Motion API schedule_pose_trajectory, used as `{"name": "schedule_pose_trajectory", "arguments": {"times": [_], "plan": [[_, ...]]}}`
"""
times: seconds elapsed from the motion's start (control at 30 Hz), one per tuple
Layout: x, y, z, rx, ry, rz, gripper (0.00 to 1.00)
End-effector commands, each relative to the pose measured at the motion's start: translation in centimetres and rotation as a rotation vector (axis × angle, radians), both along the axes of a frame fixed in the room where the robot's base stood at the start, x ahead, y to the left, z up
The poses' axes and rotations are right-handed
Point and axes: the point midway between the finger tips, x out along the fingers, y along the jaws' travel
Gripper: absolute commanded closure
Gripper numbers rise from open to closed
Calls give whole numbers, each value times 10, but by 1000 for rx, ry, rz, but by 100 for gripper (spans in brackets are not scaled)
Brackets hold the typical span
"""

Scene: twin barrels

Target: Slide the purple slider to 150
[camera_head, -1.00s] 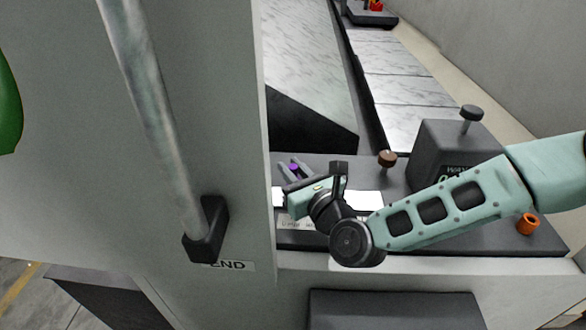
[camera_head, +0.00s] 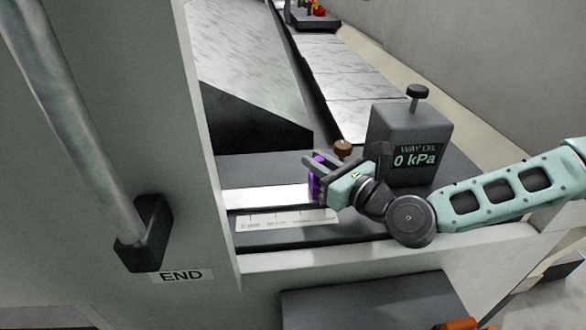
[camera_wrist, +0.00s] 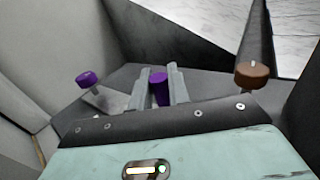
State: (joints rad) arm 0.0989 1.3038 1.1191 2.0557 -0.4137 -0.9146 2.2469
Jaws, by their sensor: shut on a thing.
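My gripper (camera_head: 320,168) is shut on a purple upright piece (camera_head: 319,158), taken as the slider, above a dark panel. In the wrist view this purple cylinder (camera_wrist: 159,88) stands between my two grey fingers (camera_wrist: 160,84). A second purple knob (camera_head: 314,188) shows just on the near side of my fingers, and at the left of the wrist view (camera_wrist: 89,78). I cannot tell whether the two purple parts are joined. A white strip (camera_head: 265,196) runs left from there. In front of it lies a pale scale label (camera_head: 285,219), its numbers too small to read.
A brown knob (camera_head: 342,148) stands just behind my gripper. A grey box marked WAY OIL (camera_head: 408,135), reading 0 kPa, stands close behind my wrist. A tall grey panel with a long handle (camera_head: 75,125) fills the left.

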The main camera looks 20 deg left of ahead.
Motion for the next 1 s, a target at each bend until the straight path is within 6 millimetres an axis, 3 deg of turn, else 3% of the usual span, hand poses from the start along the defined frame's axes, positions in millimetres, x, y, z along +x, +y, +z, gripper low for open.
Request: {"name": "schedule_pose_trajectory", "arguments": {"times": [0.13,0.5,0.53,0.6,1.0], "plan": [[5,-10,0,1,2,-1,100],[8,-13,0,-1,0,-5,100],[8,-13,0,-1,0,-5,77],[8,-12,0,-1,0,-5,63],[6,-12,0,0,1,-1,63]]}}
